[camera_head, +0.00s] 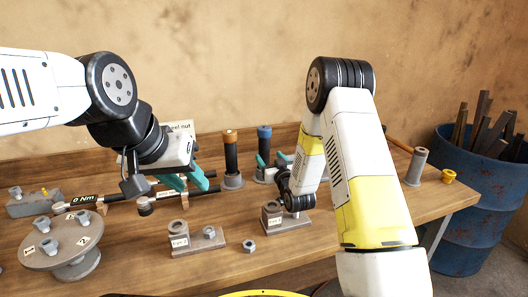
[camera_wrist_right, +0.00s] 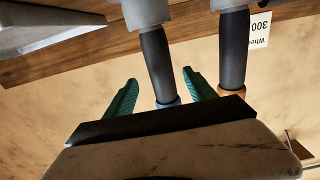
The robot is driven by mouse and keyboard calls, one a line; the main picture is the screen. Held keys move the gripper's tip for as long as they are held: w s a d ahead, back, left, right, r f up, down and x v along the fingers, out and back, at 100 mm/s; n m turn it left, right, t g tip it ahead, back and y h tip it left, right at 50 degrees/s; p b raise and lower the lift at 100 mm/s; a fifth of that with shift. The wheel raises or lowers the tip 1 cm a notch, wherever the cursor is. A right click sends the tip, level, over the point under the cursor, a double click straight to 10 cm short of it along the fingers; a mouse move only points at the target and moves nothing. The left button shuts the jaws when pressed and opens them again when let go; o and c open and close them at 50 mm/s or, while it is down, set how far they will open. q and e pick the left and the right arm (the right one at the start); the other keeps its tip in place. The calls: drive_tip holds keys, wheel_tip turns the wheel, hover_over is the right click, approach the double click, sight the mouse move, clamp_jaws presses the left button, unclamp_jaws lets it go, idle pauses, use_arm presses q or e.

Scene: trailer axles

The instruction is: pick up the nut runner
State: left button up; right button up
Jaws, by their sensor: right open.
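Two upright tools with dark handles stand in grey bases at the back of the bench. One has an orange top (camera_head: 230,152), the other a blue top (camera_head: 264,142). No label shows which is the nut runner. My right gripper (camera_head: 272,163) is open at the blue-topped tool. In the right wrist view its green fingers (camera_wrist_right: 160,92) lie either side of that tool's dark handle (camera_wrist_right: 157,62); contact cannot be told. The orange-topped tool (camera_wrist_right: 233,50) is just outside the right-hand finger. My left gripper (camera_head: 186,181) is open and empty above the bench, left of both tools.
A torque wrench marked 0 Nm (camera_head: 90,199) lies at the left, behind a round plate with studs (camera_head: 60,255). A block with a nut (camera_head: 198,240) and a loose nut (camera_head: 249,246) are at the front. A grey cylinder (camera_head: 415,166) stands right, near a blue barrel (camera_head: 470,200).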

sight(266, 152)
drive_tip(key=x, duration=0.6)
drive_tip(key=shift+w+a+r, duration=0.1)
drive_tip(key=shift+w, duration=0.1)
drive_tip(key=shift+c, duration=0.4)
clamp_jaws()
drive_tip(key=shift+r, duration=0.1)
